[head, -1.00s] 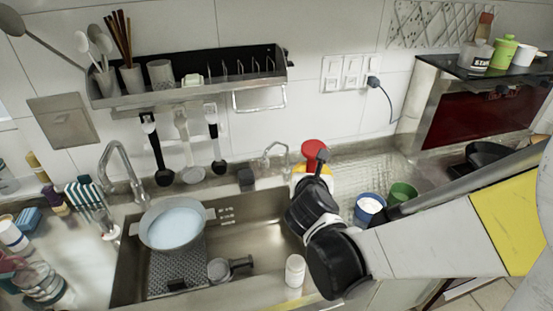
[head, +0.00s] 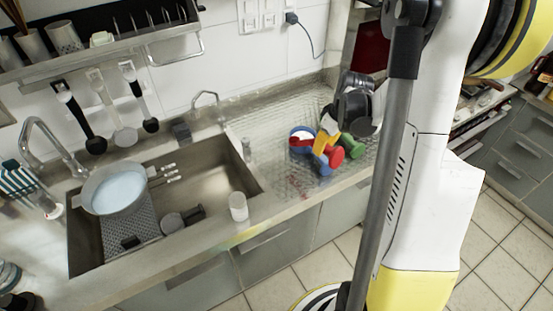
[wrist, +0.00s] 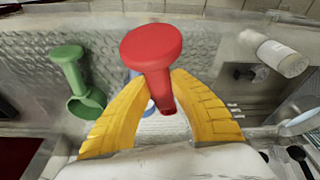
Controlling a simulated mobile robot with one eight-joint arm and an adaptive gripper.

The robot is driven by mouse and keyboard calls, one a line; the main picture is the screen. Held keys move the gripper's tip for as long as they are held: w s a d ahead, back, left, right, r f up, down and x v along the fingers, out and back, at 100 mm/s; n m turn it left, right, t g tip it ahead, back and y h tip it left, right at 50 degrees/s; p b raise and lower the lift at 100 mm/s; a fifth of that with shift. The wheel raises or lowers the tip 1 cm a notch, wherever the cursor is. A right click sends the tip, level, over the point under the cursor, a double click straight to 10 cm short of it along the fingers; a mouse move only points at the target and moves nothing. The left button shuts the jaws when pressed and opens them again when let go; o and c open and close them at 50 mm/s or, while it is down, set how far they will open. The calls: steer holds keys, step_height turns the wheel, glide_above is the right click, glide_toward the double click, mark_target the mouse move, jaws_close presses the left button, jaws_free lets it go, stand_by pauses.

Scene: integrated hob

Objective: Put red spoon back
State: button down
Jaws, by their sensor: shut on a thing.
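The red spoon (wrist: 152,52) has a broad round end and a narrower stem. In the wrist view its stem is between the yellow fingers of my gripper (wrist: 158,88), which is shut on it. In the head view my gripper (head: 324,146) and the red spoon (head: 335,158) are over the ribbed drainboard right of the sink, close to a green piece and blue pieces. The head view does not show whether the spoon touches the drainboard.
A pot (head: 115,188) is in the sink. Bare drainboard (head: 275,120) lies behind.

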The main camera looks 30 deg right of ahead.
steer(key=shift+s+d+f+m+t, duration=0.2)
steer(key=shift+s+d+m+t, duration=0.35)
steer(key=shift+m, duration=0.45)
steer(key=shift+s+d+f+m+t+h, duration=0.25)
steer(key=shift+m+t+h, duration=0.3)
steer(key=shift+m, duration=0.35)
steer(key=w+a+f+b, duration=0.1)
steer(key=a+f, duration=0.1)
steer(key=a, duration=0.1)
steer(key=w+a+f+b, duration=0.1)
steer(key=w+a+f, duration=0.1)
steer(key=a, duration=0.1)
steer(key=w+a+f+b, duration=0.2)
steer(key=a+f, duration=0.1)
steer(key=shift+w+a, duration=0.1)
steer(key=shift+a, duration=0.2)
steer(key=shift+w+a+f+b, duration=0.1)
steer(key=shift+a+f+b, duration=0.1)
steer(key=shift+f+b, duration=0.35)
steer(key=shift+w+a+f+b, duration=0.15)
steer(key=shift+f+b, duration=0.2)
steer(key=shift+f, duration=0.35)
steer(key=shift+s+f, duration=0.1)
steer(key=shift+f, duration=0.45)
